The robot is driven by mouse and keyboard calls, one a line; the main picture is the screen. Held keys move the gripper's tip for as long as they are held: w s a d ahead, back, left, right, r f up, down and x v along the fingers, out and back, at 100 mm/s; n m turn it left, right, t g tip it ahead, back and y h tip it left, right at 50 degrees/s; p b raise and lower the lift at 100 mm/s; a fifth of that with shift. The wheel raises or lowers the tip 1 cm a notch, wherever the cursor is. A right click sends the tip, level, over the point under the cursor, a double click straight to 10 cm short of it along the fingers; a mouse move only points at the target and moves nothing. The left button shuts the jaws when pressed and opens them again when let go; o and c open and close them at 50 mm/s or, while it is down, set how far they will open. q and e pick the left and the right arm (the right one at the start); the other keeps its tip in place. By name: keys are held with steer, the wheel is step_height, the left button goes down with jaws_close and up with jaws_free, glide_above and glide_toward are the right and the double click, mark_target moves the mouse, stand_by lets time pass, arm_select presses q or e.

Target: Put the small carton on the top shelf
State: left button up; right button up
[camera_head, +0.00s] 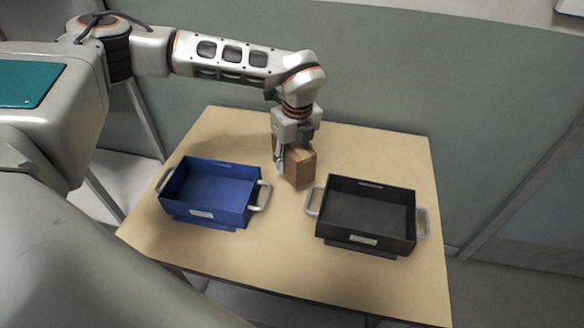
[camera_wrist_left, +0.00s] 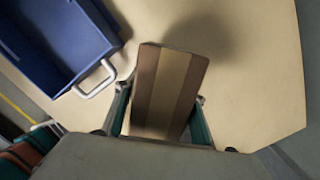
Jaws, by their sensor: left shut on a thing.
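A small brown carton (camera_head: 300,167) with a lighter tape stripe is at the back middle of the wooden table, between the two bins. My left gripper (camera_head: 292,158) points down from above and is shut on it. In the left wrist view the carton (camera_wrist_left: 168,92) sits between the two fingers of the gripper (camera_wrist_left: 160,112), one on each side. I cannot tell whether its base touches the table. No shelf shows in either view, and my right gripper is not in view.
A blue bin (camera_head: 210,192) with grey handles stands on the table (camera_head: 270,262) at the left. A black bin (camera_head: 366,213) with grey handles stands at the right. Both look empty. The table's front middle is clear. A grey-green wall (camera_head: 400,75) rises behind.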

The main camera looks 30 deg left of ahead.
arm_select(q)
step_height(320, 180, up, 15)
steer(key=shift+r, duration=0.1)
stand_by(0.3)
steer(key=shift+s, duration=0.15)
